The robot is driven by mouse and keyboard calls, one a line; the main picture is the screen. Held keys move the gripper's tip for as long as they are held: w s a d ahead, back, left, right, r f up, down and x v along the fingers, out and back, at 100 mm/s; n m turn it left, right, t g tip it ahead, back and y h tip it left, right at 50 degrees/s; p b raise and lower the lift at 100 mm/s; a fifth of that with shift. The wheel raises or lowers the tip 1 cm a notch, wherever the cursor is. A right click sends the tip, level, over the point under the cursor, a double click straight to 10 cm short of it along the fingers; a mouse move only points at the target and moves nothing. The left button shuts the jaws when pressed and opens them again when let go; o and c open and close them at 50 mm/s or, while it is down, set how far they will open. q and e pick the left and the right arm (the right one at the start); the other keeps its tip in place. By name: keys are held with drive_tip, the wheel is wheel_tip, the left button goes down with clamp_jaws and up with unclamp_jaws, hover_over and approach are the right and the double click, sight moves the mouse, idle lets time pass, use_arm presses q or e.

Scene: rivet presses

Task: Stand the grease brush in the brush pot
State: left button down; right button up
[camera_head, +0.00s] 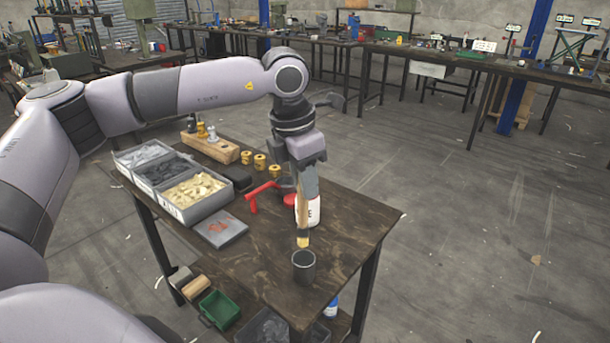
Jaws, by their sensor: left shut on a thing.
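My left gripper (308,178) is shut on the grease brush (301,215) and holds it upright, pointing down. The brush has a pale wooden shaft and a yellowish lower end. The dark grey brush pot (303,268) stands upright on the wooden table near its front corner. The brush's lower end hangs just above and behind the pot's open mouth in the picture; I cannot tell if it is exactly over it. The upper part of the brush is hidden by the gripper. My right gripper is not in view.
A red-handled tool (262,191), small yellow cylinders (260,162), a grey divided bin (182,213) and a flat grey plate (220,230) lie farther left. The table (355,225) is clear right of the pot.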

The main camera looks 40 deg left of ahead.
sight(307, 224)
use_arm(q)
drive_tip(key=shift+f+b, duration=2.75)
drive_tip(key=shift+f, duration=1.2)
drive_tip(key=c, duration=0.9)
unclamp_jaws()
drive_tip(key=shift+c, duration=0.2)
drive_tip(key=shift+r, duration=0.15)
drive_tip(key=r, duration=0.4)
drive_tip(key=s+r, duration=0.1)
drive_tip(key=r, duration=0.2)
drive_tip(key=shift+a, duration=0.3)
drive_tip(key=shift+f, duration=0.1)
